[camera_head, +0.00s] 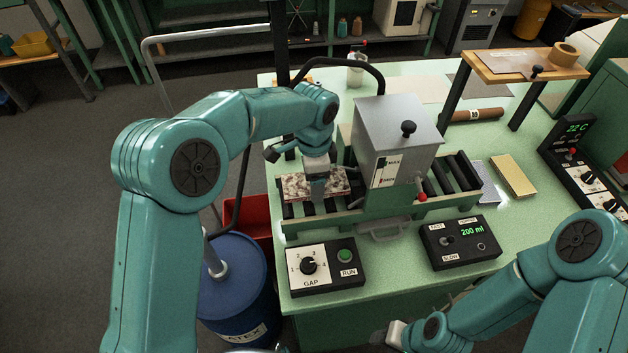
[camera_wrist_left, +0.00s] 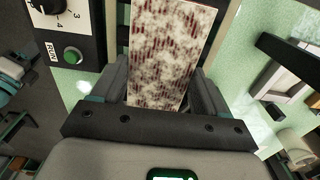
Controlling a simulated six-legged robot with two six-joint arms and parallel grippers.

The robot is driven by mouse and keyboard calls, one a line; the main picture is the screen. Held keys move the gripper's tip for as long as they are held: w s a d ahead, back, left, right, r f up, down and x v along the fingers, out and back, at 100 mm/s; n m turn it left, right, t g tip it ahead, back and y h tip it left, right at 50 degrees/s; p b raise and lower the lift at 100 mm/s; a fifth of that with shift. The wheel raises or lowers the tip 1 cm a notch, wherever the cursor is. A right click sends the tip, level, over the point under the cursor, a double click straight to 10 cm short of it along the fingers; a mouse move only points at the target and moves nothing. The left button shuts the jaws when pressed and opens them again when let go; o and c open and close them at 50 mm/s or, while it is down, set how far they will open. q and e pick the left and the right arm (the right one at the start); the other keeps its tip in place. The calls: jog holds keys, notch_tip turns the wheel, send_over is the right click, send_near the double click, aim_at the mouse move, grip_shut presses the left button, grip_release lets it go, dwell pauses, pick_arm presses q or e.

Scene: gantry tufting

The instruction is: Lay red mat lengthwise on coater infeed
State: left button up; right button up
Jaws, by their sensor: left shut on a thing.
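The red mat (camera_head: 296,187), mottled red and white, is over the left-hand roller bed of the coater infeed (camera_head: 300,211). Its long side runs left to right along the bed, towards the grey hopper (camera_head: 396,140). I cannot tell whether it touches the rollers. My left gripper (camera_head: 317,189) reaches down from above and is shut on the mat, hiding part of it. In the left wrist view the mat (camera_wrist_left: 170,52) stretches away from between the fingers. My right gripper (camera_head: 392,334) is low at the bottom of the head view, away from the mat; its jaws are unclear.
A GAP/RUN control box (camera_head: 325,267) and a 200 ml box (camera_head: 460,243) stand in front of the coater. A blue drum (camera_head: 233,280) and red bin (camera_head: 245,218) are left of the bench. A wooden shelf (camera_head: 525,66) and gold block (camera_head: 513,176) are to the right.

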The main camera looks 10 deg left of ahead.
pick_arm(q)
jog(key=shift+f, duration=0.6)
jog(key=shift+w+d+f, duration=0.15)
jog(key=shift+w+f, duration=0.15)
jog(key=shift+f, duration=0.15)
jog(key=shift+s, duration=0.3)
jog(key=o, duration=0.7)
jog(key=shift+f, duration=0.1)
jog(key=o, duration=0.3)
jog(key=shift+w, duration=0.2)
jog(key=shift+o, duration=0.2)
jog(key=shift+w+f, duration=0.1)
jog(key=shift+s+r, duration=0.25)
jog(key=shift+r, duration=0.25)
jog(key=shift+w+r, duration=0.15)
jog(key=shift+r, duration=0.2)
notch_tip(320, 180, up, 11)
jog(key=shift+b, duration=0.4)
